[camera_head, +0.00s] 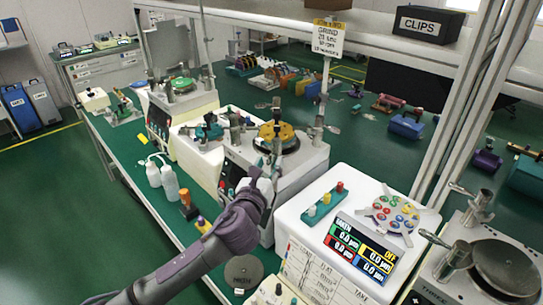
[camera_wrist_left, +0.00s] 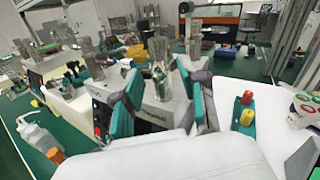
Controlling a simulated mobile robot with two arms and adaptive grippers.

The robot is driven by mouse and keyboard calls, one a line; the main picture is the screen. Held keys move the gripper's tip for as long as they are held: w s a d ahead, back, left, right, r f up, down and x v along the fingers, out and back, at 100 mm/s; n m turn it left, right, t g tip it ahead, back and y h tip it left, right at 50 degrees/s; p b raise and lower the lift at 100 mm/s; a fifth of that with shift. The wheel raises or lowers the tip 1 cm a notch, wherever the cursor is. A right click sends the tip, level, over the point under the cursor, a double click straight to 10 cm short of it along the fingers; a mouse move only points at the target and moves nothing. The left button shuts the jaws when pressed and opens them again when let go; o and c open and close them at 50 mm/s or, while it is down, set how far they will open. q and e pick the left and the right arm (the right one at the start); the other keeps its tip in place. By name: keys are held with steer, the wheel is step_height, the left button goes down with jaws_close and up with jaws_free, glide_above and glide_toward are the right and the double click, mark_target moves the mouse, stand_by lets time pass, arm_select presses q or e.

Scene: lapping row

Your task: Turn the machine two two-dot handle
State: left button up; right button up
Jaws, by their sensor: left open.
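Machine two, the grey-white lapping machine with a gold and dark plate (camera_head: 278,134), stands in the middle of the head view. Its front face (camera_wrist_left: 158,114) shows between my fingers in the left wrist view. My left gripper (camera_head: 262,184) is in front of this machine's front face, with the arm coming from the lower left. In the wrist view my left gripper (camera_wrist_left: 163,108) has its teal-padded fingers wide apart, with nothing held between them. I cannot make out the two-dot handle; my gripper covers part of the front. My right gripper is not in view.
White bottles (camera_head: 169,183) and an orange-capped bottle (camera_head: 188,206) stand left of my arm. A white gauge station (camera_head: 330,250) with a readout and coloured buttons is at the right. Machine three's dark plate (camera_head: 505,266) is at the far right. A sign (camera_head: 328,38) hangs above.

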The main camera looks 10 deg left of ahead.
arm_select(q)
steer(key=shift+w, duration=1.4)
steer(key=shift+c, duration=0.3)
jaws_close()
